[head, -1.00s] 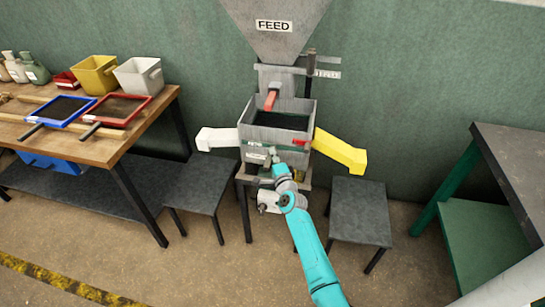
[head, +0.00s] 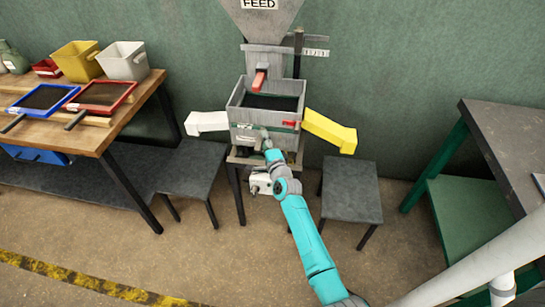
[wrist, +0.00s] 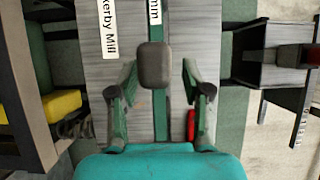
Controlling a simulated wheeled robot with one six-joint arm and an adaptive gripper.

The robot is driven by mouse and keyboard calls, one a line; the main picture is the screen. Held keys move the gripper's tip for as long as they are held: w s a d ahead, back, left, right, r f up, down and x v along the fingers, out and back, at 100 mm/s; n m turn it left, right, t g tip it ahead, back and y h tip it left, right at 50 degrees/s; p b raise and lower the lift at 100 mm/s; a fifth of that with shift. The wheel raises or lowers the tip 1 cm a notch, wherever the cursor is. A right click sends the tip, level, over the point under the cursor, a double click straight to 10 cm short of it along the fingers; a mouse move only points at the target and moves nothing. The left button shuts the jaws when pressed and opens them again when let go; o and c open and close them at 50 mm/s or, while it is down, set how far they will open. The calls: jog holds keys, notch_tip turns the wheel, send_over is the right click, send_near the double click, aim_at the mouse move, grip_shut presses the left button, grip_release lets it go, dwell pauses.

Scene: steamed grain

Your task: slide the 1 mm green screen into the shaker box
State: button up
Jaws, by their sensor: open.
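The shaker box (head: 262,141) is a grey box under the feed hopper. A green strip with a label ending in "mm", the front edge of the green screen (wrist: 160,118), runs across the box front in the wrist view. It also shows small in the head view (head: 240,126). A dark grey handle end (wrist: 155,65) stands out in front of the strip. My gripper (wrist: 158,76) is open, with one finger on each side of the handle and gaps on both sides. In the head view it is at the box front (head: 268,144). How deep the screen sits is hidden.
A white spout (head: 207,122) and a yellow spout (head: 330,131) stick out at the box's sides. Dark stools (head: 350,190) stand on both sides. The left bench (head: 90,138) holds blue (head: 44,98) and red (head: 102,95) screens and bins. A dark table (head: 515,150) is at right.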

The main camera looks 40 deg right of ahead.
jog(key=s+a+f+n+y, duration=0.1)
jog(key=s+a+f+n, duration=0.15)
jog(key=s+a, duration=0.6)
jog(key=s+a+f+n+g+y, duration=0.1)
jog(key=s+a+n, duration=0.3)
jog(key=s, duration=0.9)
jog(key=s+a+f+n+y, duration=0.1)
jog(key=s+a+f+n, duration=0.15)
jog(key=s+a, duration=0.6)
jog(key=s+a+r+n+y, duration=0.1)
jog(key=s+r+n, duration=0.3)
jog(key=s, duration=0.4)
jog(key=s+a+r+n+g+y, duration=0.1)
jog(key=s+r+n, duration=0.3)
jog(key=s, duration=0.4)
jog(key=s+a+r+n+y, duration=0.1)
jog(key=s+a+r+n, duration=0.2)
jog(key=s, duration=0.6)
notch_tip(320, 180, up, 2)
jog(key=shift+r+n, duration=0.2)
jog(key=shift+n, duration=0.8)
jog(key=shift+a, duration=0.1)
jog(key=shift+c, duration=0.3)
